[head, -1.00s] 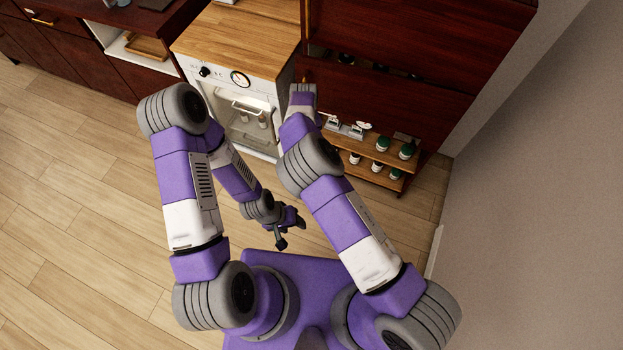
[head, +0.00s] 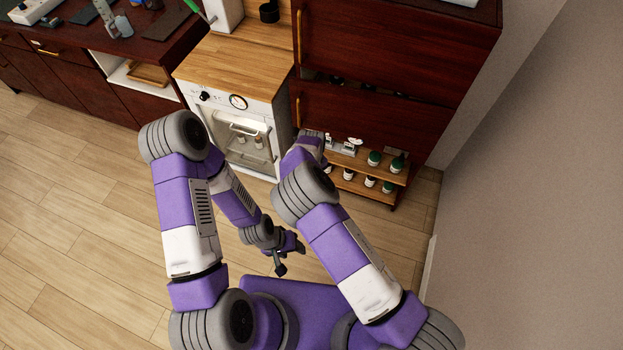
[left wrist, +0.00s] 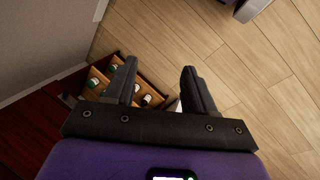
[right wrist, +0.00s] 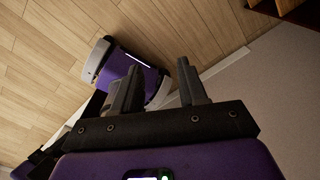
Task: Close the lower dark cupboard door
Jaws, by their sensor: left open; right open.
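The lower dark cupboard door (head: 375,118) is a dark red panel below an upper dark door (head: 390,45). A small handle (head: 298,108) is at its left edge. Dark items show in the gap above it, so it seems to stand off the cupboard; how far I cannot tell. My left gripper (head: 288,258) is open and empty, low over the floor in front of the stove, apart from the door. It also shows open in the left wrist view (left wrist: 158,82). My right gripper is hidden in the head view behind its own wrist; the right wrist view shows it open and empty (right wrist: 158,85).
A wooden rack (head: 345,180) with several green-and-white bottles stands below the door. A white stove (head: 215,125) with a wooden top stands left of it. A grey wall (head: 530,180) is at the right. The wooden floor (head: 80,210) at the left is clear.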

